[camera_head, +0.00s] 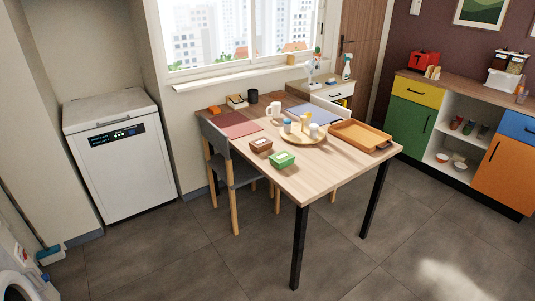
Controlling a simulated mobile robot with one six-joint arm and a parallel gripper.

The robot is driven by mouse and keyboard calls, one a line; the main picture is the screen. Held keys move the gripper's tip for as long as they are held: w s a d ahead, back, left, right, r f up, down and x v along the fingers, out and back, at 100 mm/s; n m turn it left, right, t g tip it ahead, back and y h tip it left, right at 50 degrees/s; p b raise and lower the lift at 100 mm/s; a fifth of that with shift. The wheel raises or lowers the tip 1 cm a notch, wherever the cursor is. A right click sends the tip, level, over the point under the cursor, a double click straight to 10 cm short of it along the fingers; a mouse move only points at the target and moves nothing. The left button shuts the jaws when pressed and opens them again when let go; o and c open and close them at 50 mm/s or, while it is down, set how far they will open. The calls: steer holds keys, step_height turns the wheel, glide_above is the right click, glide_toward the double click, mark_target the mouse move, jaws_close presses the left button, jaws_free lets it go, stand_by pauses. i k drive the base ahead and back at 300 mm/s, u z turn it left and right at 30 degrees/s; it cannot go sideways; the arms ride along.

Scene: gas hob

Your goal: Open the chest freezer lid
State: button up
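A white chest freezer (128,176) stands on the floor at the left, in a wall recess. Its flat lid (110,106) looks shut, lying level over the body. A dark control panel (117,135) with small lit text is on the upper front. A small yellowish piece (120,121), perhaps a handle, is at the lid's front edge. My gripper is not in view.
A wooden table (310,178) with dishes, boxes and a tray stands to the right of the freezer, with a grey chair (236,172) on its near left side. The floor (150,250) before the freezer is clear. A white appliance (14,285) is at the lower left edge.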

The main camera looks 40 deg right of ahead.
mark_target(79, 115)
steer(key=u, duration=0.4)
steer(key=k, duration=1.1)
steer(key=z, duration=0.15)
steer(key=i, duration=0.85)
steer(key=z, duration=1.05)
steer(key=i, duration=1)
steer(key=z, duration=0.35)
